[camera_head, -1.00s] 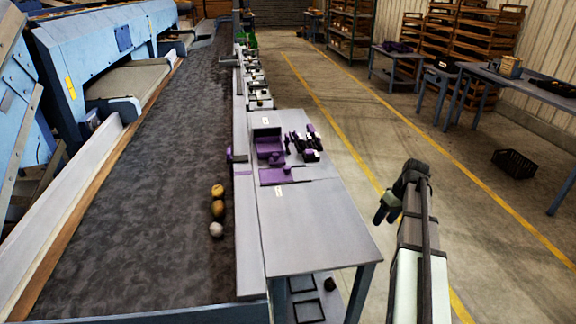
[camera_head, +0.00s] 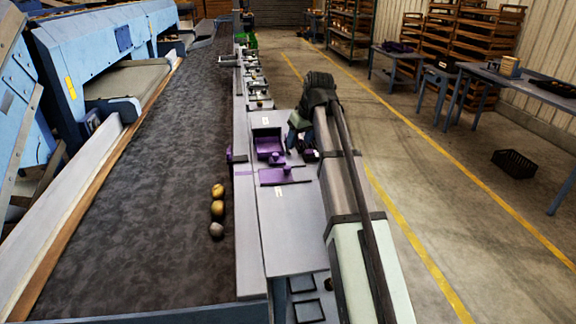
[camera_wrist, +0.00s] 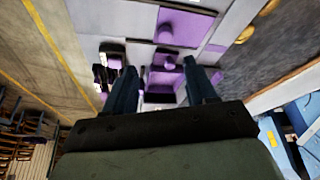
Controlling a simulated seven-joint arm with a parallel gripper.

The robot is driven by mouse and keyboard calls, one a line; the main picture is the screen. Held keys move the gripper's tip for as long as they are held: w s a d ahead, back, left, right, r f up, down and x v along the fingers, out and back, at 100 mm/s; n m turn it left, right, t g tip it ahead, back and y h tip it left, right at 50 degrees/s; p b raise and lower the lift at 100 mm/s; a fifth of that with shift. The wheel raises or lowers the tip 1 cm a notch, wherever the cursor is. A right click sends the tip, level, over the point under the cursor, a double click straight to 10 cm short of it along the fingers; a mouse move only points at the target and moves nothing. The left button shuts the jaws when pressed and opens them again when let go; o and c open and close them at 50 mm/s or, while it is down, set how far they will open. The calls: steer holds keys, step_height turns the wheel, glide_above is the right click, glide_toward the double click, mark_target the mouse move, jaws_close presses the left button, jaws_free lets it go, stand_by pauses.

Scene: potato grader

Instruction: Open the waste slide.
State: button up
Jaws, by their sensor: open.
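A flat purple plate with a round knob (camera_head: 285,176) lies on the grey bench in the head view. It also shows in the wrist view (camera_wrist: 195,27). Just beyond it is a purple tray-like part (camera_head: 268,146) in a dark-edged housing, with a small purple knob at its near side. It appears between my fingers in the wrist view (camera_wrist: 163,82). I cannot tell which purple part is the waste slide. My gripper (camera_head: 298,140) is open and empty above the bench, right of the tray. It hides part of the black and purple items there.
A small purple block (camera_head: 229,155) sits at the belt-side edge of the bench. Several potatoes (camera_head: 217,208) lie on the dark belt (camera_head: 140,190). Black and purple items (camera_wrist: 104,72) stand beside the tray. The near bench top (camera_head: 290,230) is clear.

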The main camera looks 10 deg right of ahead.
mark_target(287, 167)
steer(key=x, duration=0.9)
steer(key=a+x, duration=0.1)
steer(key=x, duration=0.3)
steer(key=shift+w+a+f, duration=0.1)
steer(key=shift+w+f, duration=0.1)
jaws_close()
stand_by(0.4)
